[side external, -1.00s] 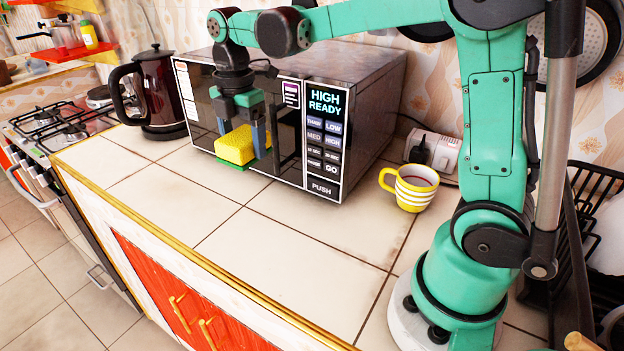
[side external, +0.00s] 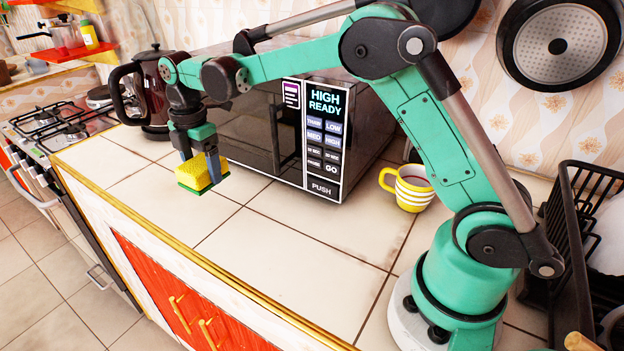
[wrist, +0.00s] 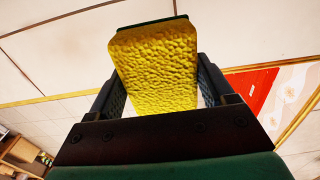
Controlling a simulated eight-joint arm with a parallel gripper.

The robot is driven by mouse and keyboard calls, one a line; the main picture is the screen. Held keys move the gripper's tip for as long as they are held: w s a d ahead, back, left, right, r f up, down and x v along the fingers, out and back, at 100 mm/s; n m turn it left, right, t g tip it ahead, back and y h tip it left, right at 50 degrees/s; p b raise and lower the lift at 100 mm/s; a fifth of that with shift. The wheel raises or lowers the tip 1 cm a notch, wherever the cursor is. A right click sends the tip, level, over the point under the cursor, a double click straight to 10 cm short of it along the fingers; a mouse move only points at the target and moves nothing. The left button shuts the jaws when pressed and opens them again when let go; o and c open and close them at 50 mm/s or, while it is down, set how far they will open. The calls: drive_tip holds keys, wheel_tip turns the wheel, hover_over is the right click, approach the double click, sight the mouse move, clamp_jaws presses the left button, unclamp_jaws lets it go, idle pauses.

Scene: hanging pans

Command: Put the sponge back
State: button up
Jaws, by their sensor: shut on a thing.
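The sponge (side external: 201,174) is yellow with a green underside. My gripper (side external: 200,167) is shut on it, in front of the microwave's left part and near the counter's front edge in the side view. The sponge appears held a little above the tiles. In the wrist view the sponge (wrist: 155,65) sits between both fingers of my gripper (wrist: 158,95), with its yellow face towards the camera and a thin green edge at the far end. No holder or dish for the sponge can be made out.
A black microwave (side external: 258,130) stands behind the gripper. A dark kettle (side external: 152,92) is behind on the left. A yellow striped mug (side external: 412,187) stands right of the microwave. A black dish rack (side external: 585,215) is at the far right. The front tiles (side external: 300,245) are clear.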

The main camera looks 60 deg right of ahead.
sight(215, 217)
wheel_tip(215, 217, down, 9)
drive_tip(key=shift+r, duration=0.15)
idle(0.4)
drive_tip(key=o, duration=1)
